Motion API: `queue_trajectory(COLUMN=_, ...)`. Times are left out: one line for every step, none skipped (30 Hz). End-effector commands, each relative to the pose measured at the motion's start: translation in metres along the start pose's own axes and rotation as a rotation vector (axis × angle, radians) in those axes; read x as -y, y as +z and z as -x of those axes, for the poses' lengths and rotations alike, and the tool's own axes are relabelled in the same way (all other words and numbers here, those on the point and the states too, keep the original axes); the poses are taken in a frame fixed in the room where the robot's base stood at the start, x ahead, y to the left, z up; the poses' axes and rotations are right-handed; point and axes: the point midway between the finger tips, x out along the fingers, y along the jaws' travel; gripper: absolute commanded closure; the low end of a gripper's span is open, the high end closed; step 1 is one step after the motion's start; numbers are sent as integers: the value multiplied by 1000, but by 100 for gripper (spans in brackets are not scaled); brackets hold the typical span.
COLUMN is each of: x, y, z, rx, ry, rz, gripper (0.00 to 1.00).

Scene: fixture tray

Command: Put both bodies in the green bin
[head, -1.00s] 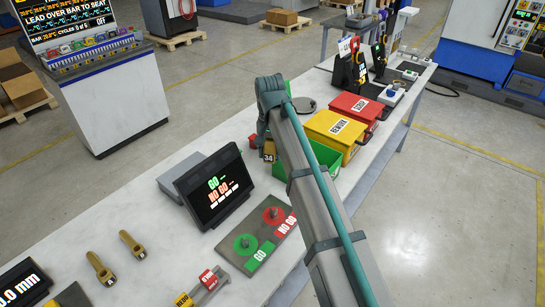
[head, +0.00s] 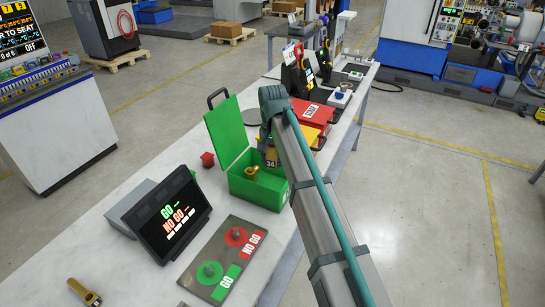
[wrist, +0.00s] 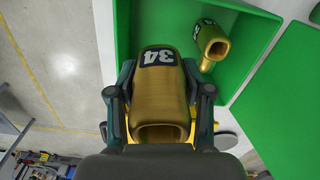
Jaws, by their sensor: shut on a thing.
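The green bin (head: 262,193) stands on the bench with its lid (head: 226,132) raised. One brass body (head: 252,173) lies inside it; in the wrist view this body (wrist: 211,44) rests on the green floor, with a dark label at one end. My gripper (wrist: 160,95) is shut on a second brass body (wrist: 160,98) labelled 34, one finger on each side. In the head view the held body (head: 270,160) is over the bin, near its far side. My arm hides part of the bin and its surroundings.
A red box (head: 312,118) and a partly hidden yellow box stand beyond the bin. A GO/NO GO plate (head: 222,258) and a display (head: 172,215) are nearer. Another brass piece (head: 85,292) lies at the lower left, and a small red part (head: 207,159) is beside the bin.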

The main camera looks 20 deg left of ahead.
Motion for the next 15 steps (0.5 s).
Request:
queue_trajectory(x=0, y=0, z=-9, rx=0, ry=0, rz=0, gripper=100)
queue_trajectory(x=0, y=0, z=-12, rx=0, ry=0, rz=0, gripper=100)
queue_trajectory(x=0, y=0, z=-16, rx=0, ry=0, rz=0, gripper=100)
queue_trajectory(x=0, y=0, z=-19, rx=0, ry=0, rz=0, gripper=100)
queue_trajectory(x=0, y=0, z=-22, rx=0, ry=0, rz=0, gripper=100)
queue_trajectory(x=0, y=0, z=-26, rx=0, ry=0, rz=0, gripper=100)
queue_trajectory(x=0, y=0, z=-29, rx=0, ry=0, rz=0, gripper=100)
queue_trajectory(x=0, y=0, z=-32, rx=0, ry=0, rz=0, gripper=100)
queue_trajectory(x=0, y=0, z=-34, rx=1, ry=1, rz=0, gripper=100)
queue_trajectory(x=0, y=0, z=-37, rx=1, ry=1, rz=0, gripper=100)
queue_trajectory(x=0, y=0, z=-40, rx=1, ry=1, rz=0, gripper=100)
queue_trajectory(x=0, y=0, z=-44, rx=0, ry=0, rz=0, gripper=100)
queue_trajectory(x=0, y=0, z=-47, rx=0, ry=0, rz=0, gripper=100)
queue_trajectory(x=0, y=0, z=-50, rx=0, ry=0, rz=0, gripper=100)
queue_trajectory(x=0, y=0, z=-54, rx=0, ry=0, rz=0, gripper=100)
